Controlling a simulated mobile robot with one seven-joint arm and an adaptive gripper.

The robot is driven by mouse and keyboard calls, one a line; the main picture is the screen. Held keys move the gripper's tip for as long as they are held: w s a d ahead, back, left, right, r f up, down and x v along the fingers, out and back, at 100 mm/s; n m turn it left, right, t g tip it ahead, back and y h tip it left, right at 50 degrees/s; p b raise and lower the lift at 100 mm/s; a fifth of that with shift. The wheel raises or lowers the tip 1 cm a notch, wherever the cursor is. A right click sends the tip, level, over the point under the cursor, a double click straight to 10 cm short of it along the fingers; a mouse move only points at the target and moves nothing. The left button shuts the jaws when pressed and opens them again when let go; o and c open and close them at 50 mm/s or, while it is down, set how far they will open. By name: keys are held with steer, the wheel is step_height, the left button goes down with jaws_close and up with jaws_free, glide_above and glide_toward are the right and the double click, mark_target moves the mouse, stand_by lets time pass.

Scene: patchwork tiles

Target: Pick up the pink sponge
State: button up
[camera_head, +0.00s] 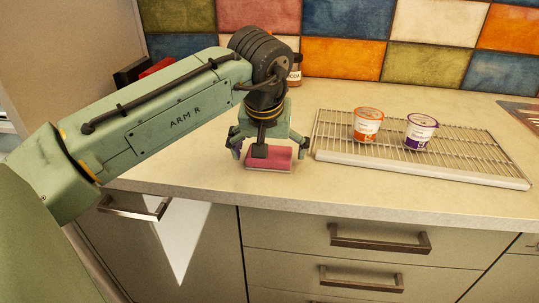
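The pink sponge (281,161) lies flat on the countertop near its front edge, with a paler strip along its lower edge. My gripper (268,150) points down right over it from above. Its outer fingers are spread wide, one to the left of the sponge and one by its right end. Whether any finger touches the sponge cannot be told from this view.
A jar labelled cocoa (294,75) stands behind my gripper. Tiled wall (345,57) closes the back. Counter left of the sponge is clear.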

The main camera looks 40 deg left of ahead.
steer(key=c, duration=0.9)
steer(key=shift+o, duration=0.2)
steer(key=shift+r, duration=0.1)
